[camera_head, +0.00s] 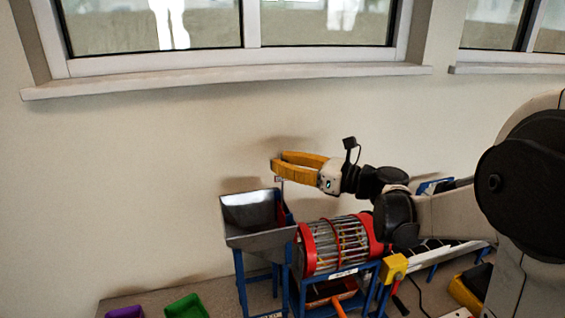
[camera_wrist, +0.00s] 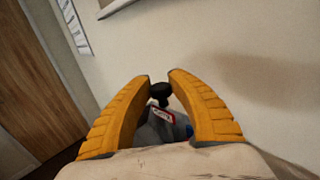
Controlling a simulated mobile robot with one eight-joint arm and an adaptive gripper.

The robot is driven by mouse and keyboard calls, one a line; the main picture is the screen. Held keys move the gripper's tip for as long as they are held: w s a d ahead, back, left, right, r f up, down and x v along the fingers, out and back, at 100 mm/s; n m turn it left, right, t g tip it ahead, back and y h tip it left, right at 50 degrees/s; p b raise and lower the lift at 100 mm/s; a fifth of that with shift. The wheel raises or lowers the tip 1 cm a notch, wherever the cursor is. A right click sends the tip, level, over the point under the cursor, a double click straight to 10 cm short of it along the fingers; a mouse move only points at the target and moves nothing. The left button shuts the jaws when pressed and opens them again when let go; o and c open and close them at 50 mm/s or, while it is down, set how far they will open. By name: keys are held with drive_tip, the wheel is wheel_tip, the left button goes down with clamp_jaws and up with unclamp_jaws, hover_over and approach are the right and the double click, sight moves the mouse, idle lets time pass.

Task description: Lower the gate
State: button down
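The grey metal hopper (camera_head: 262,236) stands on a blue frame, left of the red-ended drum. A small red-and-white label (camera_head: 278,180) stands up at its back edge, just under my fingertips; it also shows in the wrist view (camera_wrist: 163,117). The gate's black knob (camera_wrist: 160,91) sits above that label, between my two yellow fingers, and fills the narrow gap near their tips. My gripper (camera_head: 277,164) is above the hopper, fingers pointing left, and appears shut on the knob. In the head view the fingers hide the knob. The gate's plate is not clearly visible.
The drum (camera_head: 335,243) with red end rings sits right of the hopper under my arm. A yellow block (camera_head: 394,268) is on its frame. Purple (camera_head: 126,312) and green (camera_head: 186,306) bins stand at lower left. The wall and window sill (camera_head: 230,80) are behind.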

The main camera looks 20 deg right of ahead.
drive_tip(key=b, duration=0.5)
hover_over(283, 210)
drive_tip(key=f, duration=0.8)
drive_tip(key=shift+w, duration=0.2)
drive_tip(key=shift+r, duration=0.15)
drive_tip(key=c, duration=1.2)
unclamp_jaws()
drive_tip(key=v, duration=1.2)
drive_tip(key=shift+r, duration=0.1)
